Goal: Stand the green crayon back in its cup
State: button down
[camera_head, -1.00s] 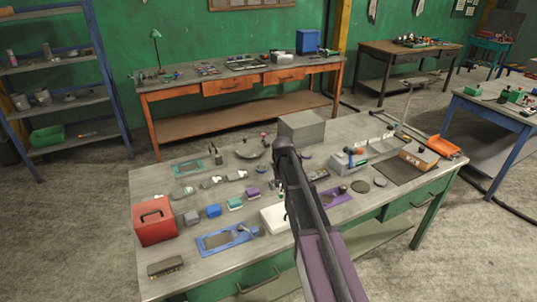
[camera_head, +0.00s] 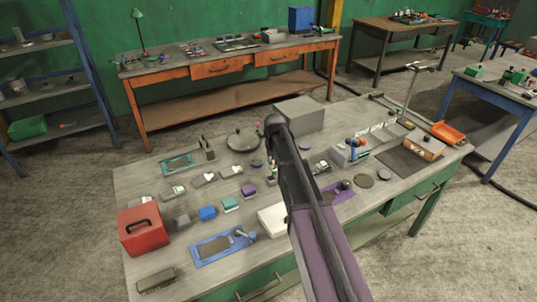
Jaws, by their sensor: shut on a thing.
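My gripper (camera_head: 271,170) hangs over the middle of the grey workbench (camera_head: 145,225), mostly hidden behind my dark arm. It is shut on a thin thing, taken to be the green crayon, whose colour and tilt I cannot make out. I cannot pick out the crayon's cup with certainty. Small dark and reddish items show just left of my gripper, too small to tell apart. A grey holder (camera_head: 345,157) with blue and orange-red tops stands to the right of my arm.
A grey box (camera_head: 299,115) stands behind my arm. A round pan (camera_head: 243,141) lies at the back. A red toolbox (camera_head: 143,230), blue tray (camera_head: 222,246) and white box (camera_head: 272,219) are nearer. An orange bin (camera_head: 447,133) and a tall stand (camera_head: 409,92) are at right.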

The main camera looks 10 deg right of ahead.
jog(key=shift+w, duration=0.1)
dwell(0.3)
jog(key=w+n, duration=0.3)
jog(key=w, duration=0.1)
jog(key=shift+w+r+n, duration=0.1)
jog(key=shift+w+n, duration=0.2)
jog(key=shift+w, duration=0.05)
jog(key=shift+f, duration=0.2)
jog(key=shift+f+b, duration=4.35)
jog(key=shift+b, duration=0.15)
jog(key=c, duration=0.5)
grip_release()
